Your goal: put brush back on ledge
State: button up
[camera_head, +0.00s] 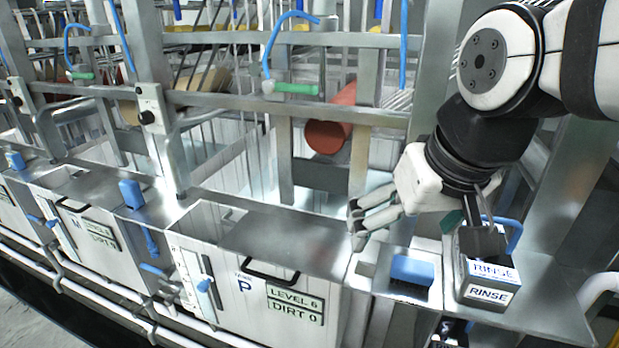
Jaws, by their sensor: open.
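My gripper (357,222) is at the right of centre with its pale fingers pointing left, just over the metal ledge (290,235) behind tank P. The fingers look apart and I see nothing between them. A blue block (412,270), which looks like a brush, sits on the ledge's right part, below and right of the fingers and apart from them. Similar blue blocks lie on the ledge farther left (132,194) and at the far left (17,160). Bristles are too small to make out.
A grey box labelled RINSE (487,292) stands right of the near blue block, under my wrist. Tank P (250,300) has a black handle and a LEVEL 6, DIRT 0 label. Metal frame bars (290,105) and a red roller (328,130) stand behind. The ledge left of my fingers is clear.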

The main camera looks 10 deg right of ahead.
jog(key=shift+n+t, duration=0.5)
jog(key=shift+n, duration=0.1)
jog(key=s, duration=0.1)
jog(key=s+a, duration=0.2)
jog(key=shift+s+r, duration=0.25)
jog(key=shift+r, duration=0.05)
